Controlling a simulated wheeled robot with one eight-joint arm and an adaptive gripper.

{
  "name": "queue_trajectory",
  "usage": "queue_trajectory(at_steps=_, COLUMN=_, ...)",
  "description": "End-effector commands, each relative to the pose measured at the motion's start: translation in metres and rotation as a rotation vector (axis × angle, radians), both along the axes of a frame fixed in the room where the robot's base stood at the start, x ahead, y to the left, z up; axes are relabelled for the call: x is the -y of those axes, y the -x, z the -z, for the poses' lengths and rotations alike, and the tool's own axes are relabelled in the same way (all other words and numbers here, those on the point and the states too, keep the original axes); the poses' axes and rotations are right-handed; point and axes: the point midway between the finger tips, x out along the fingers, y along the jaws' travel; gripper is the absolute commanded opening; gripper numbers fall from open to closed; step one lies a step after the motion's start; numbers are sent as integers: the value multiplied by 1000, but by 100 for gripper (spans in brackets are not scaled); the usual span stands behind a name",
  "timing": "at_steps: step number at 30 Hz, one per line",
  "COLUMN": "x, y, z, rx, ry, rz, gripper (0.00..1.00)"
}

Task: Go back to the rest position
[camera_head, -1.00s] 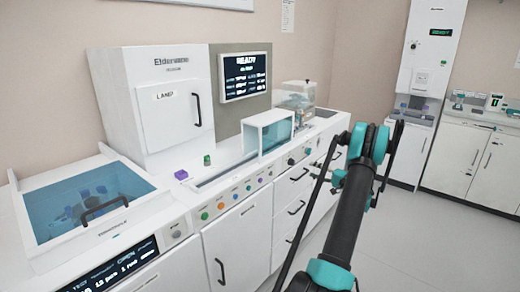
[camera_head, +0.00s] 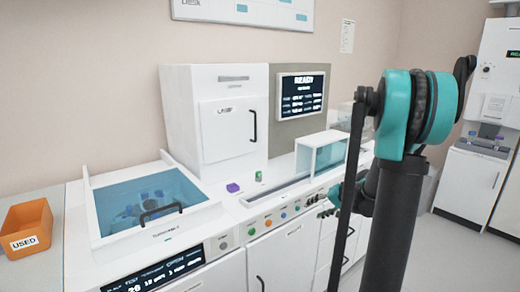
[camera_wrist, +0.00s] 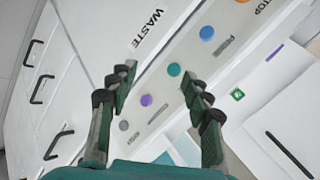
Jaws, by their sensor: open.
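My gripper (camera_wrist: 157,80) is open and empty in the wrist view, its two dark fingers spread apart. It is in front of a white console panel with several coloured buttons, among them a teal one (camera_wrist: 174,69), a blue one (camera_wrist: 207,33) and a purple one (camera_wrist: 146,100). I cannot tell how far the fingertips are from the panel, but nothing is between them. In the head view my dark arm with its teal joint fills the right side and covers part of the bench.
A white bench (camera_head: 240,209) runs along the wall with a lidded blue-windowed box (camera_head: 150,195), a white cabinet (camera_head: 228,125), a purple block (camera_head: 233,188) and a small green-topped item (camera_head: 259,176). An orange "USED" bin (camera_head: 30,222) stands at the left. Floor at the right is clear.

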Motion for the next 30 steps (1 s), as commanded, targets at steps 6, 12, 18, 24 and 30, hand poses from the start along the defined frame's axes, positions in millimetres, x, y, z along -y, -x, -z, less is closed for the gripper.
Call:
queue_trajectory(at_steps=6, x=-36, y=83, z=6, rx=-51, ry=199, rz=-69, gripper=49)
queue_trajectory(at_steps=12, x=-48, y=157, z=20, rx=-73, ry=387, rz=-131, gripper=49)
queue_trajectory(at_steps=18, x=-44, y=224, z=37, rx=-74, ry=567, rz=-186, gripper=49)
queue_trajectory(at_steps=24, x=-35, y=261, z=50, rx=-65, ry=680, rz=-219, gripper=49)
queue_trajectory(at_steps=30, x=-32, y=269, z=53, rx=-61, ry=712, rz=-224, gripper=49)
